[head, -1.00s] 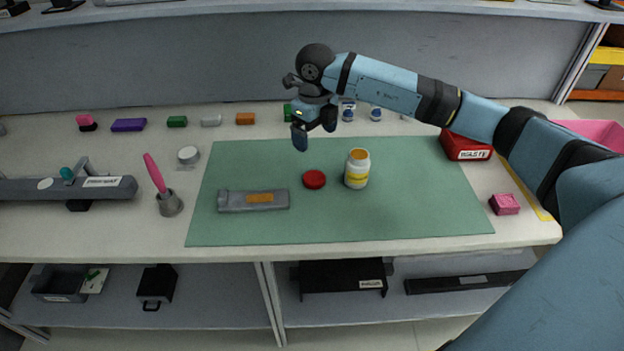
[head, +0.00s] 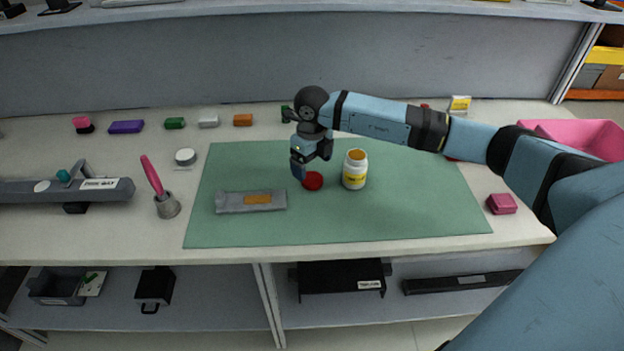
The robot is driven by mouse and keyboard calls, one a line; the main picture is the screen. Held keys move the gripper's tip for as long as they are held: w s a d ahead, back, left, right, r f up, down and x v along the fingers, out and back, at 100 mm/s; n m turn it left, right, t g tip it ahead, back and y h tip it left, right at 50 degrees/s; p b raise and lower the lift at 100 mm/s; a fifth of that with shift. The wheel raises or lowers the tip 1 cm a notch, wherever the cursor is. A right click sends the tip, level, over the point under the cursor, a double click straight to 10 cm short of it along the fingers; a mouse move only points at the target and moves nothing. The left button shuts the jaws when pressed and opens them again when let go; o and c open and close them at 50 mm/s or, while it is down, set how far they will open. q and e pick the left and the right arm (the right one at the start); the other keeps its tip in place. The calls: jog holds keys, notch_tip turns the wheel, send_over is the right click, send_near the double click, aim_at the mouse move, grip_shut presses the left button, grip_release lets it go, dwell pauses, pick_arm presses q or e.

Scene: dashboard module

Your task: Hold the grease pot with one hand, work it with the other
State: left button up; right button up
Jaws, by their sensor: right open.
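The grease pot (head: 355,170) is a white jar with a yellow label, standing upright and open on the green mat (head: 390,220); orange-brown grease shows at its mouth. A round red lid (head: 313,181) lies on the mat just left of the pot, apart from it. My right gripper (head: 306,172) is open, pointing down just above and behind the lid, its fingers partly overlapping the lid's edge in the picture. I cannot tell whether it touches the lid. A grey part with an orange patch (head: 232,202) lies on the mat to the left. My left gripper is not in view.
A pink-handled brush (head: 152,175) stands in a grey holder (head: 167,206) left of the mat. A row of coloured blocks lies along the back. A pink block (head: 502,204) and a pink bin (head: 590,136) are at the right. The mat's front right is clear.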

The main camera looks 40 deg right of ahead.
aim_at(312, 178)
jog(key=f, duration=0.5)
jog(key=shift+w+d+f, duration=0.1)
jog(key=shift+w, duration=0.1)
jog(key=c, duration=1.1)
notch_tip(312, 178, up, 20)
jog(key=shift+r, duration=0.1)
